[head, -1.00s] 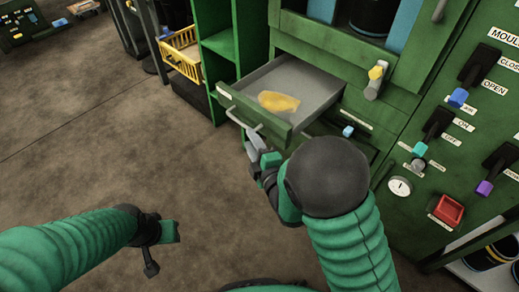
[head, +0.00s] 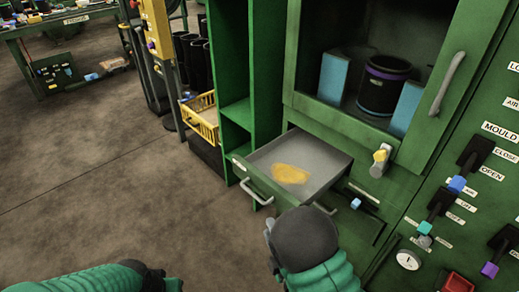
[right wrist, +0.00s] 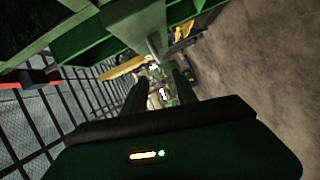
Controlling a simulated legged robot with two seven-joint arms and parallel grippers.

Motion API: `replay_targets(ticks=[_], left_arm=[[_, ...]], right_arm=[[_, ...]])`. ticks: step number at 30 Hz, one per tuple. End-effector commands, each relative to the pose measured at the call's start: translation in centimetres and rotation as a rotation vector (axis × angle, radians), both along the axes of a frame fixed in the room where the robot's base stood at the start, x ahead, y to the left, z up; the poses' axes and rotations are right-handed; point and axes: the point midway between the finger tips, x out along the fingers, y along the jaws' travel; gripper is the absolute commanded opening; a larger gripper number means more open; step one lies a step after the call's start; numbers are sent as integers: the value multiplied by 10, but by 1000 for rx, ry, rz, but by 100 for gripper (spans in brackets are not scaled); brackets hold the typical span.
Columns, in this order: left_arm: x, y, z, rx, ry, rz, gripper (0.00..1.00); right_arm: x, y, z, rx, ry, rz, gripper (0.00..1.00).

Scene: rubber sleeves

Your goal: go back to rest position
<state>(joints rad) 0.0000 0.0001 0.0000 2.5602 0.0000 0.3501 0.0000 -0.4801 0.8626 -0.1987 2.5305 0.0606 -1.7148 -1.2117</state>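My right gripper (head: 270,238) is partly hidden behind my right arm in the head view, below and in front of the open drawer. In the right wrist view its two dark fingers stand apart with nothing visible between them (right wrist: 162,82). My left gripper (head: 165,284) only just shows at the bottom edge of the head view; its fingers cannot be made out. The grey drawer (head: 320,159) is pulled out of the green machine and holds a flat yellow piece (head: 291,174). The drawer handle (head: 252,187) is apart from my right gripper.
The green machine's control panel with levers (head: 468,165) is close on the right. Above the drawer, an open compartment holds a dark cylinder (head: 383,88) between blue blocks. A green shelf (head: 236,110) and yellow basket (head: 199,114) stand left of it. The floor (head: 100,190) at left is clear.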

Motion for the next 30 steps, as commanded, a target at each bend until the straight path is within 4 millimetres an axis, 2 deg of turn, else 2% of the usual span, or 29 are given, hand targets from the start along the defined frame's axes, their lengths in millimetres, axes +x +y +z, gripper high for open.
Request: replay_targets(ticks=[2,5,9,11,14,19,25,26,27,30], left_arm=[[0,0,0,0,0,0,36],[0,0,0,0,0,0,36],[0,0,0,0,0,0,36],[0,0,0,0,0,0,36],[0,0,0,0,0,0,36],[0,0,0,0,0,0,36],[0,0,0,0,0,0,36],[0,0,13,0,1,0,36],[0,0,35,0,2,0,36],[1,0,68,0,-2,0,36]], right_arm=[[3,-5,-1,29,36,-21,34],[11,-21,-9,138,177,-98,34],[7,-52,-26,393,492,-295,34],[-4,-65,-31,501,624,-395,34],[-31,-83,-35,657,812,-568,34],[-84,-104,-29,839,1035,-843,34],[-150,-123,-11,977,1195,-1159,34],[-155,-124,3,984,1206,-1185,34],[-154,-123,24,978,1208,-1179,34],[-154,-122,54,975,1209,-1177,34]])
